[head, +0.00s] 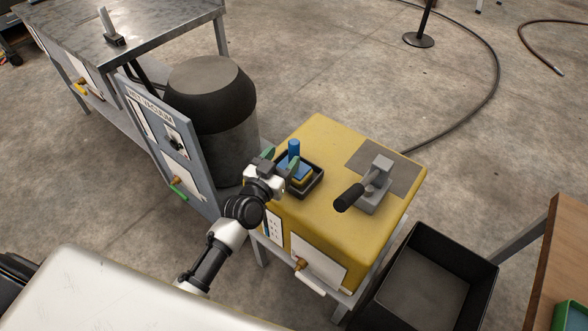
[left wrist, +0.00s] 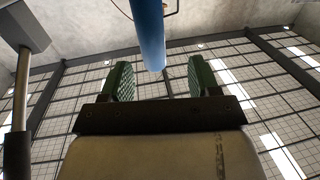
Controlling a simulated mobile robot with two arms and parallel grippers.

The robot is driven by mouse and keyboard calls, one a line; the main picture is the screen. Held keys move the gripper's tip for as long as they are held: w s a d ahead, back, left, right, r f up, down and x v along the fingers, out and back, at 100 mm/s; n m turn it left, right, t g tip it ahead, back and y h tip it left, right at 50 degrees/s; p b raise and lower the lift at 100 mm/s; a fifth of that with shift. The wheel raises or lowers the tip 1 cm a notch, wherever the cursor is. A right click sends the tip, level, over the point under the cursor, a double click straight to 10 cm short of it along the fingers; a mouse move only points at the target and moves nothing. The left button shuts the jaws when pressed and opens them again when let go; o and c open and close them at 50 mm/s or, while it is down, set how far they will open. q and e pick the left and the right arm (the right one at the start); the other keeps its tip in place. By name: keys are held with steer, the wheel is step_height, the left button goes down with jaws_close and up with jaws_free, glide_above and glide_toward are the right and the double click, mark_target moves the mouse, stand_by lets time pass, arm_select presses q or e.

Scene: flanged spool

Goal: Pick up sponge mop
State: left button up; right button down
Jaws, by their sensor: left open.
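The sponge mop (head: 294,149) has an upright blue cylindrical handle above a blue block and a yellow sponge. It sits in a small black tray (head: 318,181) on the yellow cabinet top. My left gripper (head: 280,160) is at the tray's left side, beside the handle, with its green-padded fingers apart. In the left wrist view the blue handle (left wrist: 150,35) comes down from the top edge and lines up between the open green fingers (left wrist: 160,78). The mop's lower part is partly hidden by the gripper. My right gripper is not in view.
A grey device with a black-handled lever (head: 376,185) stands right of the tray on the yellow cabinet (head: 325,135). A grey-black drum (head: 212,110) and panel (head: 172,150) stand left of my arm. An open black bin (head: 470,250) stands at lower right.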

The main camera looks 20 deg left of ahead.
mark_target(297, 144)
arm_select(q)
steer(key=w, duration=0.2)
steer(key=w+d, duration=0.1)
steer(key=w, duration=0.1)
steer(key=w+d, duration=0.1)
steer(key=w, duration=0.1)
steer(key=shift+w+f, duration=0.2)
steer(key=shift+w, duration=0.1)
jaws_close()
